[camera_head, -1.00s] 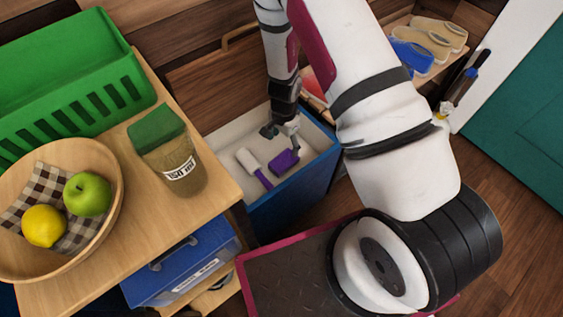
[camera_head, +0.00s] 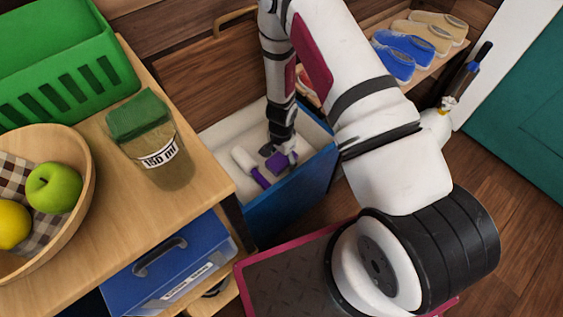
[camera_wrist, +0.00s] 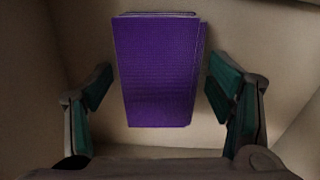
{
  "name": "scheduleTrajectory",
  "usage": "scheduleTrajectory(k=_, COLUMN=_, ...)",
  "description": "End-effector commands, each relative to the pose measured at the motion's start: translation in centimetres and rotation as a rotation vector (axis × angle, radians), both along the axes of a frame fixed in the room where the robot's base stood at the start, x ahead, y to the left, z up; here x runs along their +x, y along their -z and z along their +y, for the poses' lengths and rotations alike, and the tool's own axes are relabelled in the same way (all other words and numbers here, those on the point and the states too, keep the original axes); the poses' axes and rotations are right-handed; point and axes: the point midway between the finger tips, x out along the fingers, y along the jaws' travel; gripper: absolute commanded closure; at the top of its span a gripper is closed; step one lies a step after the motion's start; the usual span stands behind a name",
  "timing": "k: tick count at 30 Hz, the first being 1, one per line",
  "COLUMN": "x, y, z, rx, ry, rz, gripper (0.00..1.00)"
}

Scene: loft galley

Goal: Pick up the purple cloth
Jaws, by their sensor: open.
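The purple cloth (camera_wrist: 156,70) lies folded in a rectangle on the pale floor of an open blue drawer (camera_head: 290,195). In the head view the cloth (camera_head: 276,163) is partly hidden by my gripper (camera_head: 280,153), which reaches down into the drawer. In the wrist view the cloth lies between the two fingers of my gripper (camera_wrist: 168,95). The fingers are apart, with a gap on each side of the cloth, and hold nothing.
The drawer walls stand close around my gripper. A wooden counter (camera_head: 110,215) at left holds a jar (camera_head: 152,150), a green basket (camera_head: 65,85) and a fruit bowl (camera_head: 75,200). Shoes (camera_head: 405,50) sit on a shelf at upper right.

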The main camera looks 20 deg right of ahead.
Motion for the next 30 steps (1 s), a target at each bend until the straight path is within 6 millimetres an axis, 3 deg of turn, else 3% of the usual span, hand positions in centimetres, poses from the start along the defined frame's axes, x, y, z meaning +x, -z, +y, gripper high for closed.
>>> scheduleTrajectory(k=5, x=0.0, y=-0.1, z=0.0, rx=-0.001, ry=0.0, rz=-0.001, gripper=0.27)
scheduleTrajectory(k=9, x=0.0, y=-0.1, z=0.0, rx=-0.001, ry=0.0, rz=-0.001, gripper=0.59)
scheduleTrajectory(k=12, x=0.0, y=-0.1, z=0.0, rx=-0.001, ry=0.0, rz=-0.001, gripper=0.76)
scheduleTrajectory(k=22, x=0.1, y=-0.6, z=0.0, rx=-0.001, ry=-0.001, rz=-0.001, gripper=0.76)
scheduleTrajectory(k=30, x=0.1, y=-5.2, z=0.0, rx=-0.002, ry=-0.002, rz=-0.003, gripper=0.76)
